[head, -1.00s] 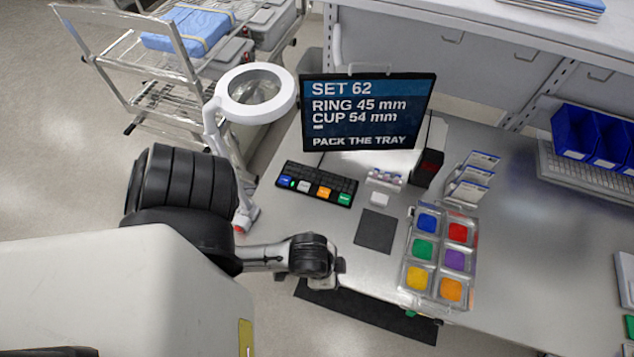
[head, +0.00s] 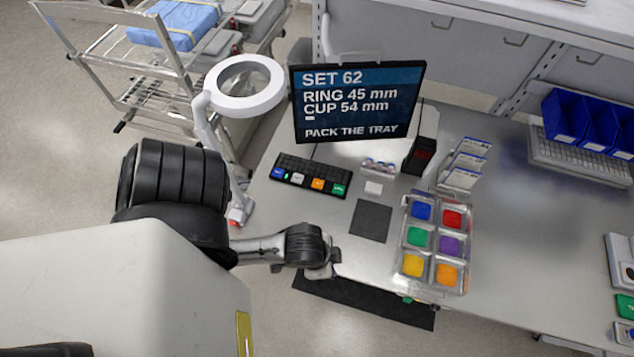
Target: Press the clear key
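A black keypad (head: 309,177) lies on the bench below the screen. Its front row has a blue key (head: 277,173), a white key (head: 298,178), an orange key (head: 317,184) and a green key (head: 339,189). The key labels are too small to read, so I cannot tell which is the clear key. My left gripper (head: 334,263) is at the bench's front edge, in front of the keypad and apart from it. Its fingers are too small and partly hidden to judge. My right gripper is not in view.
A screen (head: 358,102) reads "SET 62, RING 45 mm, CUP 54 mm, PACK THE TRAY". A ring-shaped magnifier lamp (head: 205,112) stands left of the keypad. A dark mat (head: 370,221) and a tray of coloured compartments (head: 434,229) lie to the right.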

